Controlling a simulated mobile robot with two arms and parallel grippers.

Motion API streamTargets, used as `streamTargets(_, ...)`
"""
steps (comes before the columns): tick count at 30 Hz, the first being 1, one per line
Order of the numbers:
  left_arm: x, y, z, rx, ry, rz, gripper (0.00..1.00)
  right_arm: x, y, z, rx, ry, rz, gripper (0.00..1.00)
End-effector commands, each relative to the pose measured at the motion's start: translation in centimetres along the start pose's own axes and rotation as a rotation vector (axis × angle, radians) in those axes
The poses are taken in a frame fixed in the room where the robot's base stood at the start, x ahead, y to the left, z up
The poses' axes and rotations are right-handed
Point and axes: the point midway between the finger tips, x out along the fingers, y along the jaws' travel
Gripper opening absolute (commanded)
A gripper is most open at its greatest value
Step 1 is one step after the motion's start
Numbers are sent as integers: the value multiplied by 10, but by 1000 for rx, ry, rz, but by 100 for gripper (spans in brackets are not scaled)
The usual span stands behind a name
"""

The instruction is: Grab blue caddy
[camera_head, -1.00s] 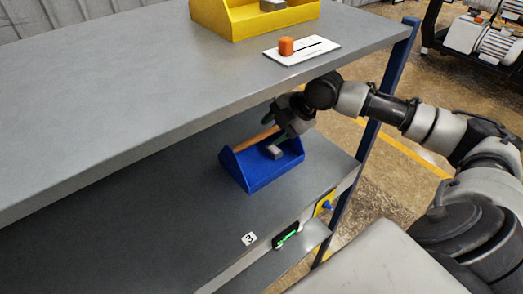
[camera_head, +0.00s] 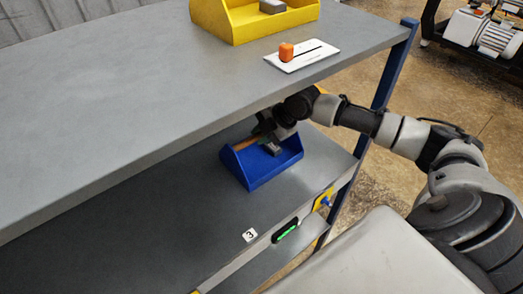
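The blue caddy (camera_head: 262,171) stands on the lower shelf, near its right end. It is an open tray with a wooden bar handle (camera_head: 247,142) across it and a small grey block (camera_head: 271,148) inside. My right gripper (camera_head: 264,138) reaches in under the upper shelf from the right. Its fingers are at the handle, over the caddy. They are small, dark and partly hidden, so I cannot tell whether they are closed around the handle. My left gripper is not in view.
The upper shelf (camera_head: 150,80) hangs over the caddy and holds a yellow caddy (camera_head: 240,25) and a white plate with an orange knob (camera_head: 287,52). A blue post (camera_head: 385,75) stands at the right. The lower shelf (camera_head: 150,220) is clear to the left.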

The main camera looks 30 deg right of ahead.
Motion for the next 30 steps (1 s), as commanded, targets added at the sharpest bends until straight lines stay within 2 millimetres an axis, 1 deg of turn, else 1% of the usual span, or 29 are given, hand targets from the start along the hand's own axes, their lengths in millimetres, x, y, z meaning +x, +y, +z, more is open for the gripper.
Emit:
streamTargets(1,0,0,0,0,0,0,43,0,-1,0,0,0,-2,11)
streamTargets(3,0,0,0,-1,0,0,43,0,-1,0,0,0,-2,0)
streamTargets(30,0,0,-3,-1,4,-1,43,1,-3,1,-4,-3,-8,0)
